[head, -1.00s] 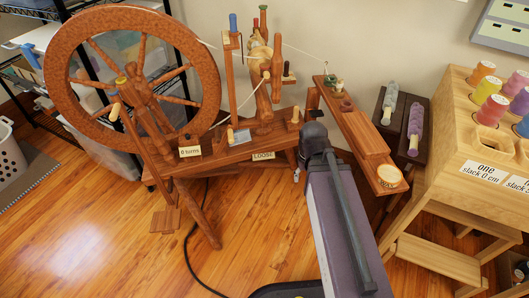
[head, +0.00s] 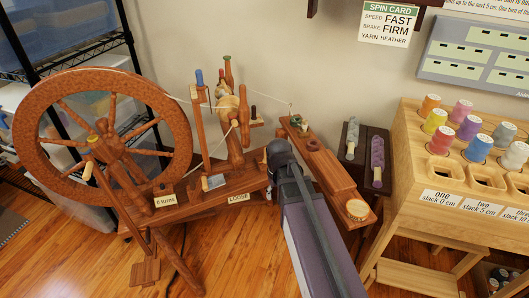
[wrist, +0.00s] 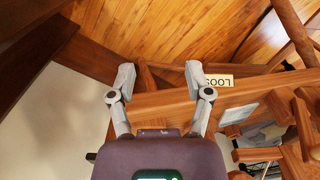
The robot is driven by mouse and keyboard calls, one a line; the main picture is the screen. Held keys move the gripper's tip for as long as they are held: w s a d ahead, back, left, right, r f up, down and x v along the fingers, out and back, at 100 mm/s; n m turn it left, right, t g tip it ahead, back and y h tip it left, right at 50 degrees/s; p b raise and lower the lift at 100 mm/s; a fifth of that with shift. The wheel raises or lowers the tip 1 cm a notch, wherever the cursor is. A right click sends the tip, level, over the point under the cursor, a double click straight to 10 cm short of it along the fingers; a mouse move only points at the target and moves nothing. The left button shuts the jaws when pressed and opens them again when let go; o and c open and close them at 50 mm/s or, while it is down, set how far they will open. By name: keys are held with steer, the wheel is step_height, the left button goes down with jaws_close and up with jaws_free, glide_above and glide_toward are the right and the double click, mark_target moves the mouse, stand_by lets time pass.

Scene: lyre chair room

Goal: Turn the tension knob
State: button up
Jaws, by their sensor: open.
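The wooden spinning wheel (head: 20,125) stands at the left, its bench (head: 205,187) running right toward my gripper. A "LOOSE" label (head: 238,197) is on the bench's right part; it shows upside down in the wrist view (wrist: 218,80). A turns label (head: 166,201) sits further left. My gripper (head: 279,152) is at the bench's right end in the head view, seen from behind. In the wrist view my gripper (wrist: 158,78) is open and empty, its fingers apart before a wooden beam (wrist: 165,104). I cannot make out the tension knob for certain; my arm hides part of the bench end.
A long wooden board (head: 325,168) with small cups lies right of my arm. A wooden rack (head: 415,145) of coloured spools stands right. A spin card (head: 390,22) reads FAST, FIRM, HEATHER. A wire shelf is far left.

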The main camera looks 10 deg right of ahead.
steer(key=w+r+n+p, duration=0.3)
steer(key=w+r+p, duration=0.3)
steer(key=w, duration=0.4)
steer(key=w+r+n+p, duration=0.3)
steer(key=w+r+p, duration=0.3)
steer(key=w, duration=0.3)
steer(key=shift+w+d+r, duration=0.2)
steer(key=shift+w+r, duration=0.15)
steer(key=shift+r, duration=0.5)
steer(key=shift+f, duration=0.1)
step_height(320, 180, down, 14)
steer(key=b, duration=1.3)
steer(key=shift+r, duration=0.2)
jaws_close()
